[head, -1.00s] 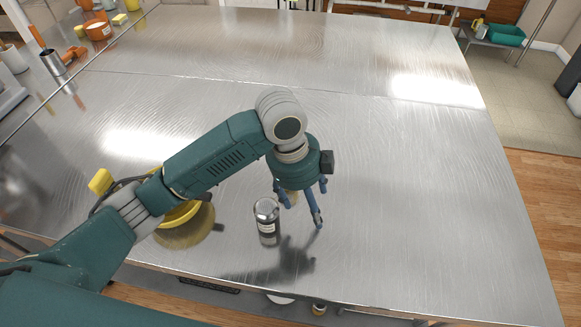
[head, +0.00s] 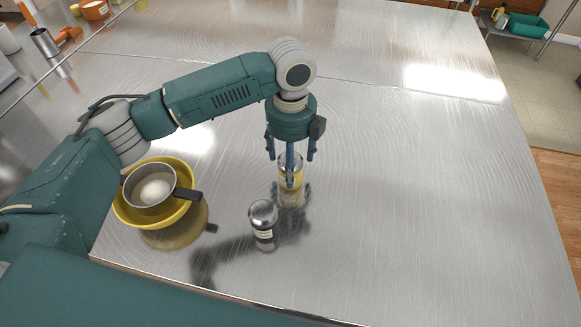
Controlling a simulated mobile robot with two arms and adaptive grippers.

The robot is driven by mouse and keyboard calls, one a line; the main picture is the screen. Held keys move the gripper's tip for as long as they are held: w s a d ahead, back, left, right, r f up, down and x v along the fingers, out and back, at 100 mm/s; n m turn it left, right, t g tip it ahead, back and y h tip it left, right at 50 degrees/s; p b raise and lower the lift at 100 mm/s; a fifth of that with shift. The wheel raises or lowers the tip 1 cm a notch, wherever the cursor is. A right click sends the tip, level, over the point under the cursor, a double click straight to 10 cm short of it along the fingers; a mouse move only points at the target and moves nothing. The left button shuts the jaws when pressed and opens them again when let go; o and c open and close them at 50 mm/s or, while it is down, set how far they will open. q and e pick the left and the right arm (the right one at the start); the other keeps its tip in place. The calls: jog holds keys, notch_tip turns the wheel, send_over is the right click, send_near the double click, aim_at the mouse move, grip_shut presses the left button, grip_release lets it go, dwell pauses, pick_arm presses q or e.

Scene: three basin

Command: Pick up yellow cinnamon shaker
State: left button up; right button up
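The yellow cinnamon shaker (head: 297,180) stands upright on the metal table, with a silvery top and a yellow label. My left gripper (head: 291,170) is directly above and around it, pointing down. One finger hangs in front of the shaker and hides part of it; the other two are out to its left and right with small gaps visible. The gripper looks open; whether the front finger touches the shaker cannot be told. My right gripper is not in view.
A dark-labelled shaker (head: 263,226) with a silver lid stands just in front and left. A yellow bowl (head: 126,207) holding a saucepan (head: 150,186) sits further left, under my arm. The table (head: 420,200) is clear to the right and behind.

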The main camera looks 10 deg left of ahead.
pick_arm(q)
jog(key=f, duration=0.1)
jog(key=f+p, duration=0.1)
jog(key=f, duration=0.1)
jog(key=shift+s+a+f, duration=0.1)
jog(key=shift+s+f, duration=0.1)
jog(key=shift+f, duration=0.55)
jog(key=shift+w, duration=0.1)
jog(key=shift+c, duration=0.6)
jog(key=c, duration=1.2)
jog(key=shift+c, duration=0.2)
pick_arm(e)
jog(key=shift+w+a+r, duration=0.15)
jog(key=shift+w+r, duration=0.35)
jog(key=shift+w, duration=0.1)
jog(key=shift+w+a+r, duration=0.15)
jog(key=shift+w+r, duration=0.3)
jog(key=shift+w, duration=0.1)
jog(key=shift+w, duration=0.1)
